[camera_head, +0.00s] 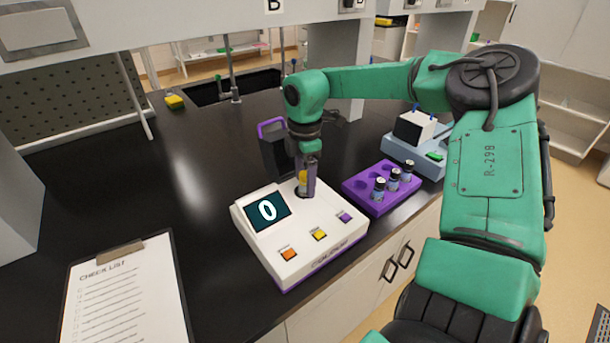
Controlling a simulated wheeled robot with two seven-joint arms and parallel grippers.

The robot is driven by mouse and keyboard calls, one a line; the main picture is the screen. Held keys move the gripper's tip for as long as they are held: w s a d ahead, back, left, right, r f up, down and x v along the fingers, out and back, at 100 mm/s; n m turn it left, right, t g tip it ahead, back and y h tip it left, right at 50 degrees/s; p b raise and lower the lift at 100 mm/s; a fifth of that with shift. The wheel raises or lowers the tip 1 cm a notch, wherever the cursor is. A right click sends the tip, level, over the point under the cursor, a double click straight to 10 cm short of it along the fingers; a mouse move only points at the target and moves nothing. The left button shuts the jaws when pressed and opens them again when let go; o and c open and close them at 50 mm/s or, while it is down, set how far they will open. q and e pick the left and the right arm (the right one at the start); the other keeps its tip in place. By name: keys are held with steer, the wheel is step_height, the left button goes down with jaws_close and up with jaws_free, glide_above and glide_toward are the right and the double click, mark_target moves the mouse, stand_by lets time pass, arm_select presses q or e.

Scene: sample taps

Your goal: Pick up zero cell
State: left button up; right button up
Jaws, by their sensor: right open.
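A white device (315,222) with a purple base stands on the black bench, its dark screen (268,211) reading 0. My right gripper (306,186) points straight down over the round well at the back of this device. It is open, with its fingers low around or beside a small yellow-topped piece (302,178) at the well, likely the zero cell. The fingers hide most of that piece, and I cannot tell whether they touch it. My left gripper is not in view.
A dark container with a purple handle (270,127) stands behind my gripper. A clipboard (128,297) lies front left; the left bench is mostly clear.

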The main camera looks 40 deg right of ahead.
steer(key=shift+f, duration=0.1)
jaws_close()
